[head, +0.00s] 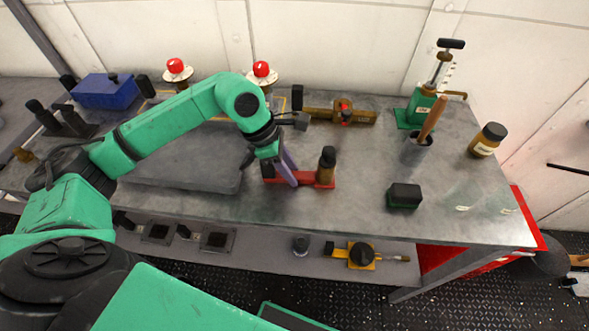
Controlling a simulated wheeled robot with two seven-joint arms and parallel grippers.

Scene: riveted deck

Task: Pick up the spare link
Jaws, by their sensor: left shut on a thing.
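The spare link appears to be a slim purple-grey bar (289,170), seen near the middle of the bench in the head view. It stands tilted, with its lower end at a red holder (312,184). Whether it still touches the holder I cannot tell. My left gripper (279,160) reaches down from above and is shut on the bar. The gripper and wrist hide part of the bar. A dark post with a brown lower part (326,168) stands on the right end of the red holder. My right gripper is not in view.
A grey slab (180,172) lies left of the holder. A brown bar fixture (345,113) lies behind it. A black-topped block (404,195), green pump (421,105) and amber jar (487,141) stand to the right.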

